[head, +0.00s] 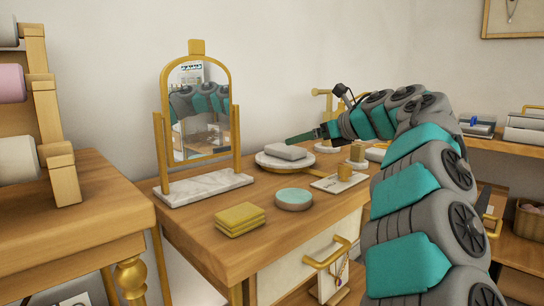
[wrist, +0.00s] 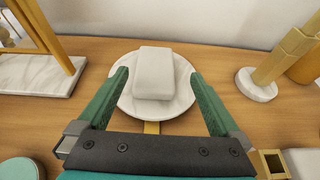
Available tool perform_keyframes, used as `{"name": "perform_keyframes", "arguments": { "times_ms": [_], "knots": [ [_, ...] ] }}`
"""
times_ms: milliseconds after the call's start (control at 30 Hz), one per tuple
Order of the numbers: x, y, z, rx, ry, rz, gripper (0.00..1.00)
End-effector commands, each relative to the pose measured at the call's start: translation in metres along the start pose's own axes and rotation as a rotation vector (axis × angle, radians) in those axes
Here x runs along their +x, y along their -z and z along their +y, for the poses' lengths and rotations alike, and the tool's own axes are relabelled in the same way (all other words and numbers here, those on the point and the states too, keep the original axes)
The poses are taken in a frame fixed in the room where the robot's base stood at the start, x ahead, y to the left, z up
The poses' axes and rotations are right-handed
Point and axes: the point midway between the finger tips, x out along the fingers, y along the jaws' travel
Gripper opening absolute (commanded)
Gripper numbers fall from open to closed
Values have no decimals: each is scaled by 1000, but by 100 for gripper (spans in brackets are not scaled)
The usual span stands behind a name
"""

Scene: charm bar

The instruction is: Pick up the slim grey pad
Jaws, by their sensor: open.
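The slim grey pad (head: 286,152) lies flat on a round white marble dish (head: 262,160) on the wooden table. In the wrist view the pad (wrist: 153,73) is a pale rounded block on the round marble dish (wrist: 183,95). My gripper (wrist: 158,74) is open, with its two green fingers spread to either side of the pad and apart from it. In the head view my gripper (head: 303,137) reaches in from the right, near the pad. The exact height of the fingers over the dish is hard to tell.
A gold-framed mirror (head: 199,110) on a marble base stands to the left. A round teal tin (head: 293,198) and stacked yellow pads (head: 240,219) sit nearer the front. A brass stand with a marble foot (wrist: 256,85) rises to the right.

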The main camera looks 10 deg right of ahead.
Motion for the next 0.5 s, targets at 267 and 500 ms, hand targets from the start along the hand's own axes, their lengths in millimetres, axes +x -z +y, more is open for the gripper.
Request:
{"name": "perform_keyframes", "arguments": {
  "times_ms": [267,500],
  "knots": [
    [22,7,4,-14,-18,26,100],
    [41,9,5,-12,-18,25,100]
  ]
}}
